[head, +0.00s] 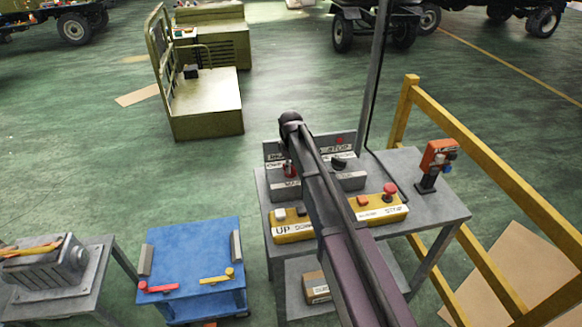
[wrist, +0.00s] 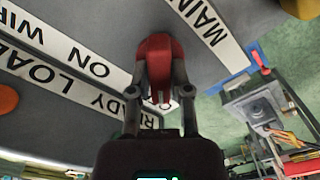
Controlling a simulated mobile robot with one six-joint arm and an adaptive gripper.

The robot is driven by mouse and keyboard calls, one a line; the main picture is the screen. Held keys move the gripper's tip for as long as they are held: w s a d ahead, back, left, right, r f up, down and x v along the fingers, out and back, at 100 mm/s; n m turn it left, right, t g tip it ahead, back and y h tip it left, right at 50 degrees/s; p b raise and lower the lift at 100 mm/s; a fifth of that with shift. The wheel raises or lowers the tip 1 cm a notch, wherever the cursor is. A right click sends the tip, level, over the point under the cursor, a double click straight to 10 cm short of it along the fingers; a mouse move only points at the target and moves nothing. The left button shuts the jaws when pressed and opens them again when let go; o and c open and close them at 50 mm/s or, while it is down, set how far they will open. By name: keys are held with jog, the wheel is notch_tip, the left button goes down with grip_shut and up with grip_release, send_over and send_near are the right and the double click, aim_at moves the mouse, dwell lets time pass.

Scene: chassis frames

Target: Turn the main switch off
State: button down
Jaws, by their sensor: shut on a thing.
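The main switch's red handle (wrist: 158,62) is between the two fingers of my gripper (wrist: 161,92) in the wrist view, and the gripper is shut on it. A white label (wrist: 202,20) reading "MAIN" is on the grey panel just right of the handle. In the head view a small red part (head: 290,169) shows on the grey control panel (head: 278,150), beside my arm. My arm crosses over the panel there and hides much of it. I cannot make out the fingers in the head view. The handle's on or off position cannot be told.
A yellow rail (head: 490,185) runs along the right. A blue table (head: 192,255) stands left.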

jog(key=c, duration=0.6)
grip_release()
jog(key=shift+o, duration=0.2)
jog(key=shift+m, duration=0.3)
jog(key=m, duration=0.8)
notch_tip(320, 180, up, 14)
jog(key=p, duration=1.4)
jog(key=s+d+f+m+b, duration=0.2)
jog(key=s+d+f+b, duration=0.3)
jog(key=s+d, duration=0.5)
jog(key=s+d+f+m+b, duration=0.2)
jog(key=s+d+f+b, duration=0.3)
jog(key=s+d, duration=0.6)
jog(key=shift+s+f, duration=0.15)
jog(key=shift+s, duration=0.5)
